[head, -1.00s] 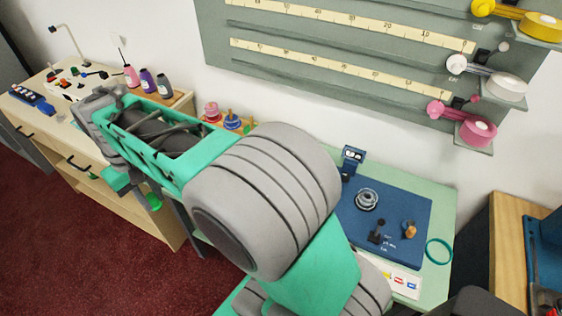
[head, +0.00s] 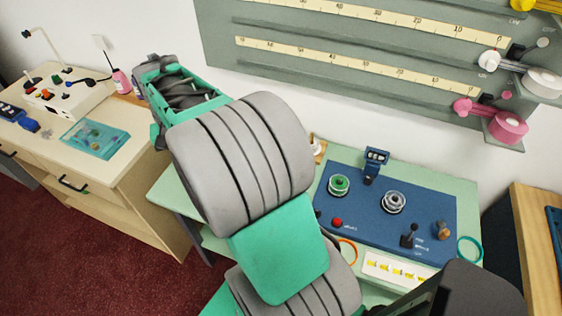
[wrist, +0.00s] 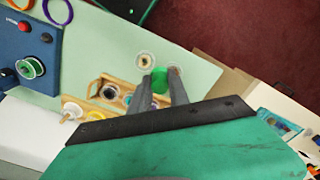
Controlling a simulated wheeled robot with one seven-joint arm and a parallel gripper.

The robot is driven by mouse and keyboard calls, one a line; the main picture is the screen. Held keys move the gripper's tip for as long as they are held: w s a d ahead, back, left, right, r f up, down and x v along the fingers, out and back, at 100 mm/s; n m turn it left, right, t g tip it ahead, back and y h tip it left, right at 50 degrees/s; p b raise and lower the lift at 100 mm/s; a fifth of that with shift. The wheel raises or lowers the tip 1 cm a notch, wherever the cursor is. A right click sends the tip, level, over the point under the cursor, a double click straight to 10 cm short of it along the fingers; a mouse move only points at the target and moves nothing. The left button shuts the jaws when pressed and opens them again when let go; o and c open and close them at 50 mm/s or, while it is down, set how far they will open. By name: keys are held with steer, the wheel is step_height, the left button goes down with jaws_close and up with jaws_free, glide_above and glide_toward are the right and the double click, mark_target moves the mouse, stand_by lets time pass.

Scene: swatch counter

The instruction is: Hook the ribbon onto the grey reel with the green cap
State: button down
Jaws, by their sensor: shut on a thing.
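The grey reel with the green cap (head: 339,185) stands at the left of the blue panel in the head view. In the wrist view it shows at the left edge (wrist: 31,68). My gripper (wrist: 162,82) is shut on a small green thing (wrist: 160,76), which looks like the ribbon's spool or end; the fingers partly cover it. It is well to the right of the green-capped reel in the wrist view, apart from it. In the head view my arm hides the gripper and the green thing. A second grey reel (head: 393,202) has a pale cap.
The blue panel (head: 440,190) also carries a red button (head: 337,222), a black lever (head: 409,237) and a blue stand (head: 375,163). A wooden holder (wrist: 123,105) with several spools lies by my gripper. A teal ring (head: 470,249) lies at the counter's right.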

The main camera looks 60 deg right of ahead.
steer(key=s+d+f+m, duration=0.2)
steer(key=s+d+m, duration=0.45)
steer(key=d, duration=0.25)
steer(key=s+d+f+m, duration=0.3)
steer(key=s+d+m, duration=0.3)
steer(key=d, duration=0.4)
steer(key=s+d+f+m, duration=0.1)
steer(key=s+d+m, duration=0.1)
steer(key=s, duration=0.5)
steer(key=s+d+f+m, duration=0.2)
steer(key=s+d+m, duration=0.1)
steer(key=s+m, duration=0.2)
steer(key=s+d+f+m+b, duration=0.1)
steer(key=s+d+m, duration=0.1)
steer(key=s, duration=0.6)
steer(key=shift+s+d+f+m, duration=0.15)
steer(key=shift+s+d+m, duration=0.15)
steer(key=shift+m, duration=0.55)
steer(key=shift+s+f, duration=0.15)
steer(key=shift+s, duration=0.05)
step_height(320, 180, down, 5)
steer(key=b, duration=0.3)
steer(key=shift+w+b, duration=0.1)
steer(key=shift+b, duration=0.25)
steer(key=shift+w, duration=0.1)
